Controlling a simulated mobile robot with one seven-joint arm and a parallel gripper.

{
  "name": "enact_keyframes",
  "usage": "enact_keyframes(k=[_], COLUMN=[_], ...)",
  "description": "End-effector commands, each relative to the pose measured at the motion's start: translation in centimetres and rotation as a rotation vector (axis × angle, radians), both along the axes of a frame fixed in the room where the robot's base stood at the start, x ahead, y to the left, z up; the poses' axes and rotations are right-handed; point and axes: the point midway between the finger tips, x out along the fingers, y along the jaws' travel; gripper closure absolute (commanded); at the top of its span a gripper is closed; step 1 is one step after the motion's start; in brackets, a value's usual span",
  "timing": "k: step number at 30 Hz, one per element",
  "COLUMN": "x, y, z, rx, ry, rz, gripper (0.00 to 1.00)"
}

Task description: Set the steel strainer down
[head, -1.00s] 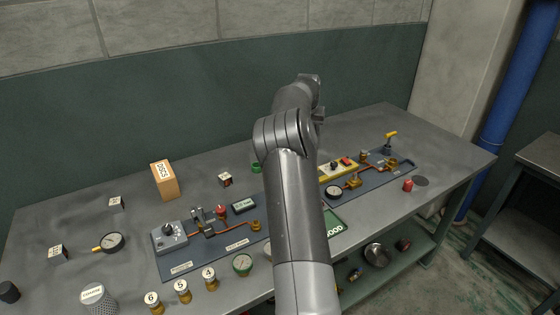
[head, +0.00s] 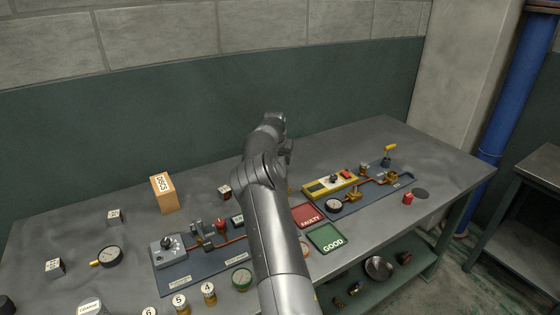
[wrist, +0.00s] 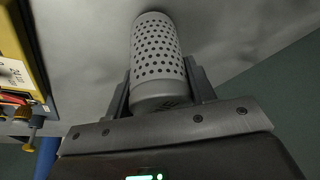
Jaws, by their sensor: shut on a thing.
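The steel strainer (wrist: 157,50) is a grey cylinder with rows of round holes, seen in the wrist view. My gripper (wrist: 160,82) is shut on it, one finger on each side of its near end. Its far end points to a grey surface, and a shadow lies by it; I cannot tell whether they touch. In the head view my arm runs up the middle over the bench (head: 345,145) and hides the held strainer.
A yellow-edged unit (wrist: 22,55) is close at the left in the wrist view. In the head view, a red FAULTY mat (head: 309,216), a green GOOD mat (head: 326,238) and a DISCS box (head: 163,192) are on the bench. The back right of the bench is clear.

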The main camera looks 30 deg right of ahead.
Motion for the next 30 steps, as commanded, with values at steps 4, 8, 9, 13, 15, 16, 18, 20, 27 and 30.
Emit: enact_keyframes(k=[4,8,9,13,15,16,18,20,27,30], x=[0.04,0.03,0.03,0.01,0.00,-0.01,0.00,0.00,0.00,-0.01], y=[0.02,0.01,0.00,-0.01,-0.01,-0.01,-0.01,0.00,0.00,0.05], z=[-0.59,-0.58,-0.62,-0.94,-0.93,-0.92,-0.92,-0.92,-0.87,-0.42], rx=[-0.001,-0.001,-0.001,0.000,0.000,0.000,-0.001,0.000,0.000,-0.001], ry=[-0.003,-0.002,-0.002,-0.001,-0.001,-0.001,-0.001,-0.001,-0.001,-0.002], rz=[0.000,0.000,0.000,0.000,0.000,0.000,0.000,0.000,0.001,0.001], gripper=[0.79,0.79,0.79,0.48,0.43,0.40,0.34,0.30,0.28,0.28])
